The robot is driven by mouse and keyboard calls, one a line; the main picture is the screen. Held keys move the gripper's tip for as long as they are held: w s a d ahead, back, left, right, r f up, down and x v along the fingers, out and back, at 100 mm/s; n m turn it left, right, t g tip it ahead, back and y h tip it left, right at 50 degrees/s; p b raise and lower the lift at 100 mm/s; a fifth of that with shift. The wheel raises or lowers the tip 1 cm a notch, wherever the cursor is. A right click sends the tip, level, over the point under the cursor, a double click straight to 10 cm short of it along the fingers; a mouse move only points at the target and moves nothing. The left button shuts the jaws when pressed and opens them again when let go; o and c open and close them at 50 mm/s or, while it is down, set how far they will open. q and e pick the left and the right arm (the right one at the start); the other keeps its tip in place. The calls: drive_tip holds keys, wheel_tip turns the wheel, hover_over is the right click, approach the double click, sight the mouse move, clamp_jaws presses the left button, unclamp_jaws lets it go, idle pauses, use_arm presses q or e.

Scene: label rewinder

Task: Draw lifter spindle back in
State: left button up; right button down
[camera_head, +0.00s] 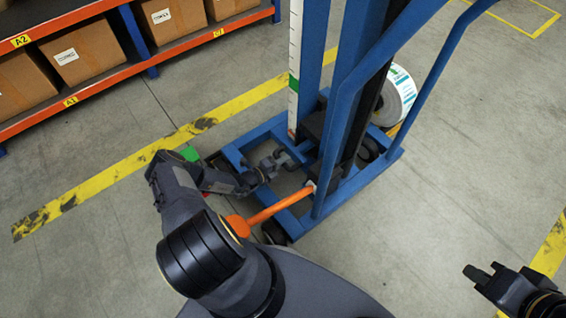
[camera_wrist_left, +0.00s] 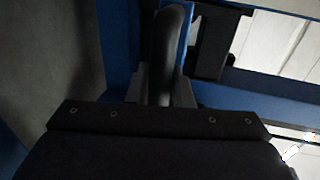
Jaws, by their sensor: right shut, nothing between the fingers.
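The blue lifter (camera_head: 345,110) stands upright in the middle of the head view, with a dark mast and a white scale strip. A white label roll (camera_head: 398,95) shows at its far right side. I cannot make out the spindle itself. My left gripper (camera_head: 284,161) is low at the lifter's near left side, inside the base frame. In the left wrist view its fingers (camera_wrist_left: 166,90) sit close on both sides of a dark rounded bar (camera_wrist_left: 168,45) and appear shut on it. My right gripper (camera_head: 482,273) is shut and empty at the lower right, away from the lifter.
An orange bar (camera_head: 280,208) juts from the lifter toward me, beside my left arm. A shelf rack (camera_head: 110,75) with cardboard boxes stands at the upper left. Yellow lines (camera_head: 120,170) mark the concrete floor. The floor right of the lifter is clear.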

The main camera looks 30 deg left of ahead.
use_arm(q)
drive_tip(key=shift+s, duration=0.1)
clamp_jaws()
drive_tip(key=shift+s+a, duration=0.15)
drive_tip(key=shift+s, duration=0.1)
drive_tip(key=f+b+v, duration=0.1)
drive_tip(key=f+v, duration=0.1)
drive_tip(key=v, duration=0.9)
drive_tip(key=s+f+b+v, duration=0.1)
drive_tip(key=f+v, duration=0.2)
drive_tip(key=v, duration=0.9)
drive_tip(key=shift+a+b, duration=0.3)
drive_tip(key=shift+b, duration=0.1)
drive_tip(key=shift+s, duration=0.15)
drive_tip(key=o, duration=0.8)
unclamp_jaws()
drive_tip(key=p+v, duration=0.1)
drive_tip(key=v, duration=0.7)
drive_tip(key=shift+a, duration=0.1)
